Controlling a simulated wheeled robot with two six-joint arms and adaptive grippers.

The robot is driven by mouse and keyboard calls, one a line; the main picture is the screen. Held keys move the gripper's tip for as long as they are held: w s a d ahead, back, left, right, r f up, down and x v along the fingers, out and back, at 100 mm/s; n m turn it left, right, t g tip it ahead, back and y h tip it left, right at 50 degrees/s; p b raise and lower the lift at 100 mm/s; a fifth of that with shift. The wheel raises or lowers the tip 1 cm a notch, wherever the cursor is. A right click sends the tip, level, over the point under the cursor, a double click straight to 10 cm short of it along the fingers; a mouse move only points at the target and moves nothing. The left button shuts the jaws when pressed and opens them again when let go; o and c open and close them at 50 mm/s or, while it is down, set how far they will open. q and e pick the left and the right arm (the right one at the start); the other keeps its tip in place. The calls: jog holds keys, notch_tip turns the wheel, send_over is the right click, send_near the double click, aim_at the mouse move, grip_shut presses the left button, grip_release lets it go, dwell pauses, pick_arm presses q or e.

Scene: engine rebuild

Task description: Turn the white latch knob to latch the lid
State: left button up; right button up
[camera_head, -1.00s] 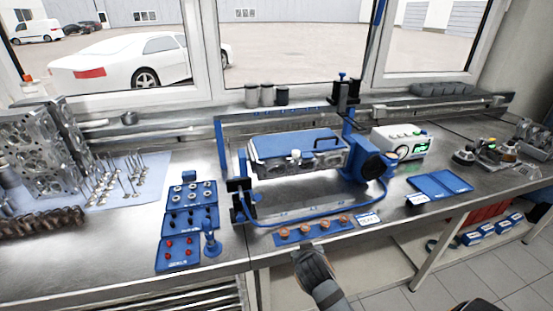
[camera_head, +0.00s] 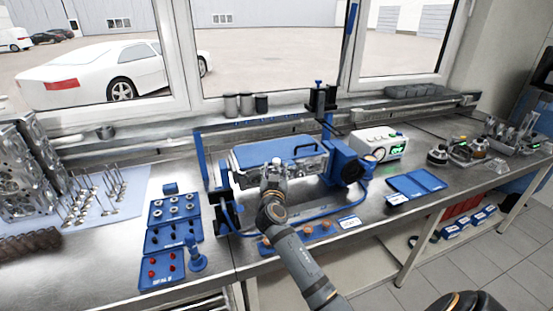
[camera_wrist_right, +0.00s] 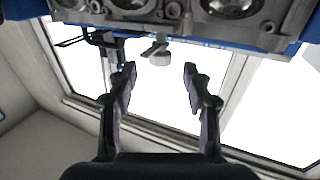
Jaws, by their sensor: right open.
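The blue lid (camera_head: 262,152) lies closed-looking on the metal cylinder head (camera_head: 308,166) in the blue stand. The white latch knob (camera_head: 276,161) is at the front of the lid, partly hidden by my right gripper (camera_head: 275,176). In the right wrist view the knob (camera_wrist_right: 160,57) hangs below the metal head, with a small lever beside it. There my right gripper (camera_wrist_right: 160,70) is open and empty, its fingertips on either side of the line to the knob, with no visible contact. My left gripper is not in view.
Blue trays of small parts (camera_head: 170,238) stand left of the stand. A white box with a green display (camera_head: 378,144) and an empty blue tray (camera_head: 417,183) are to the right.

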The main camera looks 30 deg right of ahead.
aim_at(276, 163)
jog(key=p+x, duration=0.1)
jog(key=x, duration=0.4)
jog(key=shift+w+d, duration=0.15)
grip_shut()
